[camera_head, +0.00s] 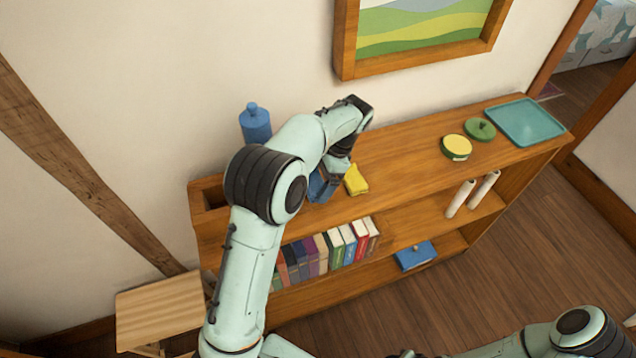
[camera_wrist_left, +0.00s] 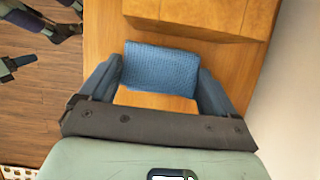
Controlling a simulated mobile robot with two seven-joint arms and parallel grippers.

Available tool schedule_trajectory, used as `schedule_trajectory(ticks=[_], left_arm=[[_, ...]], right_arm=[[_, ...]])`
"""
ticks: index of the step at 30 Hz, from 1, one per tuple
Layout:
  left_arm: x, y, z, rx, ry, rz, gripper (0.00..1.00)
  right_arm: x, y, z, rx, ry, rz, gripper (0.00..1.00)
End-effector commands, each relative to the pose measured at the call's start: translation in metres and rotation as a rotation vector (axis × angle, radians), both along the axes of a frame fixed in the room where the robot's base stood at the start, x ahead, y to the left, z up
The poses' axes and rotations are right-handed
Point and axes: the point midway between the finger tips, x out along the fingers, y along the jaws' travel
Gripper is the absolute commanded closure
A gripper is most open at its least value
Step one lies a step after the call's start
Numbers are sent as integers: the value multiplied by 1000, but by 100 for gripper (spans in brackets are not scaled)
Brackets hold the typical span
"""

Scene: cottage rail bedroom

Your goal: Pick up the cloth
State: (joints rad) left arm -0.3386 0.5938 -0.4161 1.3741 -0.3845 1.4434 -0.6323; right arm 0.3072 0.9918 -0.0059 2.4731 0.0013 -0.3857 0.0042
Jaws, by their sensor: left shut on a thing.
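A blue textured cloth (camera_wrist_left: 160,68) spans the space between the two fingers of my left gripper (camera_wrist_left: 157,88) in the left wrist view, with bare wood below and around it. The left gripper is shut on it. In the head view my left gripper (camera_head: 325,182) points down at the left part of the shelf top, and a blue patch shows there; I cannot tell cloth from finger in it. Whether the cloth touches the wood is unclear. Part of my right arm shows at the lower right of the head view; its gripper is not visible.
A yellow item (camera_head: 356,180) lies right beside the left gripper. A blue bottle (camera_head: 255,124) stands behind my arm. Books (camera_head: 347,241) fill the shelf below. The shelf top's middle is clear.

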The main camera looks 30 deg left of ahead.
Motion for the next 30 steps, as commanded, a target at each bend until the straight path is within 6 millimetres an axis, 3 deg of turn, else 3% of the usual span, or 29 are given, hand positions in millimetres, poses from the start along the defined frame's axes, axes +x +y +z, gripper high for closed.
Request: schedule_trajectory(ticks=[8, 18, 24, 30], left_arm=[[2, 0, 66, 0, -10, 0, 39], [1, 0, 152, 1, -6, 1, 39], [0, 0, 171, 2, -2, 0, 39], [0, 0, 177, 0, 0, 0, 39]], right_arm=[[13, 0, 10, 0, -16, 0, 53], [11, 0, 9, 0, -13, 0, 53], [12, 0, 9, 0, -13, 0, 53], [12, 0, 9, 0, -13, 0, 53]])
